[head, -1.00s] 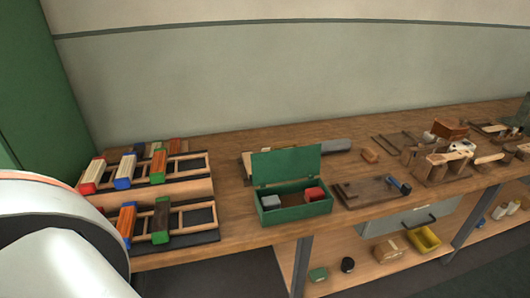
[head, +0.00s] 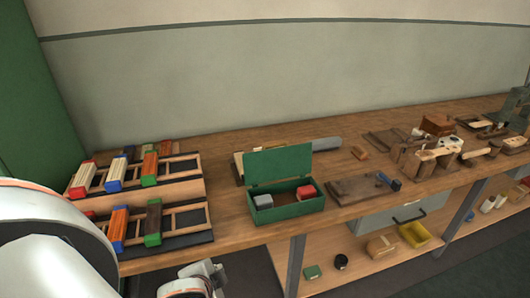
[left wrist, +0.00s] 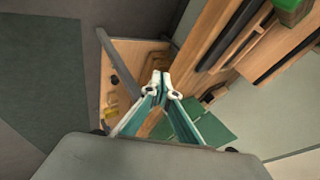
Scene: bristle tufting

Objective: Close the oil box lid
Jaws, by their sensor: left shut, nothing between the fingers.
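The green oil box (head: 290,211) stands on the workbench in the middle of the head view. Its lid (head: 280,163) is open and stands up at the back edge. A grey block (head: 263,201) and a red block (head: 306,192) sit in the box. My left gripper (left wrist: 162,77) is shut and empty in the left wrist view. Green surfaces (left wrist: 217,118) behind its fingers look like the oil box, partly hidden by the gripper. In the head view my left arm fills the lower left, its fingers out of sight. My right gripper is not in view.
Wooden racks with coloured blocks (head: 117,226) stand left of the box. A wooden board with a blue-handled tool (head: 388,181) lies to its right. Wooden fixtures (head: 430,155) crowd the bench further right. The front edge of the bench runs just before the box.

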